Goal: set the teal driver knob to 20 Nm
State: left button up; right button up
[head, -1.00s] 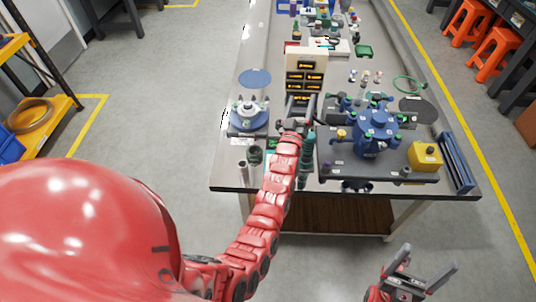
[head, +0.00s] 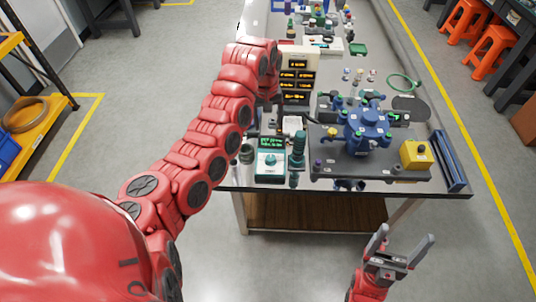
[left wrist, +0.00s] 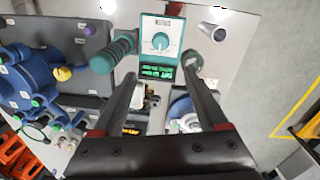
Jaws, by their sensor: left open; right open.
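The teal driver unit (head: 271,176) stands near the table's front edge, with a white front panel, a round teal knob (head: 269,160) and a dark display with green text too small to read. In the left wrist view the knob (left wrist: 160,41) has a pale pointer line, and the display (left wrist: 158,72) lies between my fingertips in the picture. My left gripper (left wrist: 160,70) is open and empty, a finger on either side of the view, apart from the knob. In the head view my arm hides it. My right gripper (head: 402,243) is open and empty, in front of the table.
A ribbed dark teal handle (head: 297,150) stands right beside the unit. A small dark-topped cylinder (head: 246,154) is on its left. A blue valve body (head: 367,130) and a yellow block (head: 416,154) sit on a dark plate at right.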

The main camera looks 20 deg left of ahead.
pick_arm(q)
jog(key=b, duration=0.1)
send_over(270, 157)
notch_tip(270, 157, down, 5)
notch_tip(270, 157, down, 11)
jog(key=shift+f+p, duration=0.1)
jog(key=shift+p, duration=0.9)
jog(key=shift+f, duration=0.55)
grip_shut()
